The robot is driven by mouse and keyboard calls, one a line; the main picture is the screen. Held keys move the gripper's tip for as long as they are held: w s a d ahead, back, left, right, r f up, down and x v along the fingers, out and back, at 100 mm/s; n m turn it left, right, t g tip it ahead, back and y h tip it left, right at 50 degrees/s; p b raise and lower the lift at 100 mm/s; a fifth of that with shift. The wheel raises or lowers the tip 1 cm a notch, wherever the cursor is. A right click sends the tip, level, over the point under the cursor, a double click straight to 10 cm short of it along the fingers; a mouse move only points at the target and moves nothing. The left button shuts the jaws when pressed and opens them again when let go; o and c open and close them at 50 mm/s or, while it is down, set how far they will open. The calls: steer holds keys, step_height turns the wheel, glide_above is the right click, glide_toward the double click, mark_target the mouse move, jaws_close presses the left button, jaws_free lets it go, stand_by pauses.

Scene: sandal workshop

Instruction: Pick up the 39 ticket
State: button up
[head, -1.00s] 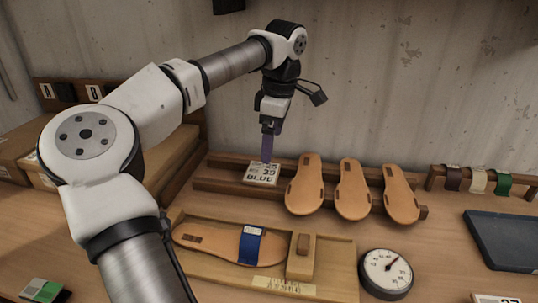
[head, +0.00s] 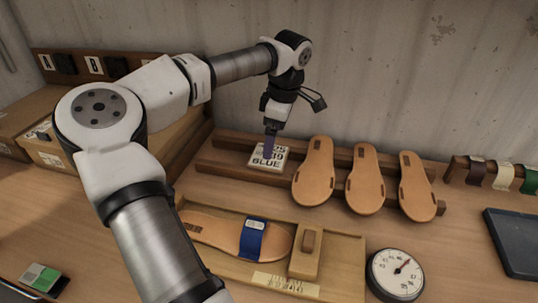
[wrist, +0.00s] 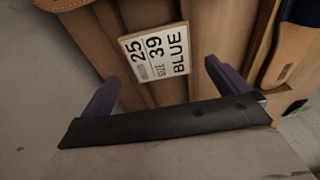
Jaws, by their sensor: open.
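The 39 ticket (head: 268,155) is a small white card with dark print, lying on the wooden rack at the left of the sandal soles. In the wrist view the ticket (wrist: 155,52) reads 25, 39 and BLUE. My gripper (head: 269,153) points down over the ticket and covers part of it in the head view. In the wrist view the two purple fingers of my gripper (wrist: 164,84) stand wide apart, with the ticket beyond and between them. Nothing is held. Whether the fingertips touch the rack cannot be told.
Several tan soles (head: 364,180) lean on the rack (head: 215,168) right of the ticket. In front is a wooden tray (head: 345,250) with a blue-strapped sandal (head: 240,238). A round dial (head: 396,274), a dark tray (head: 515,240) and a strap rail (head: 458,170) are to the right.

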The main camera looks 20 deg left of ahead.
steer(key=shift+w+a+f+p, duration=0.1)
steer(key=shift+a+f+p, duration=0.2)
steer(key=shift+f, duration=0.55)
steer(key=shift+a+f+p, duration=0.1)
steer(key=shift+f+p, duration=0.25)
steer(key=shift+f, duration=0.55)
steer(key=shift+w+a+f+p, duration=0.15)
steer(key=shift+f+p, duration=0.2)
steer(key=shift+f, duration=0.5)
steer(key=shift+s, duration=0.1)
steer(key=c, duration=0.7)
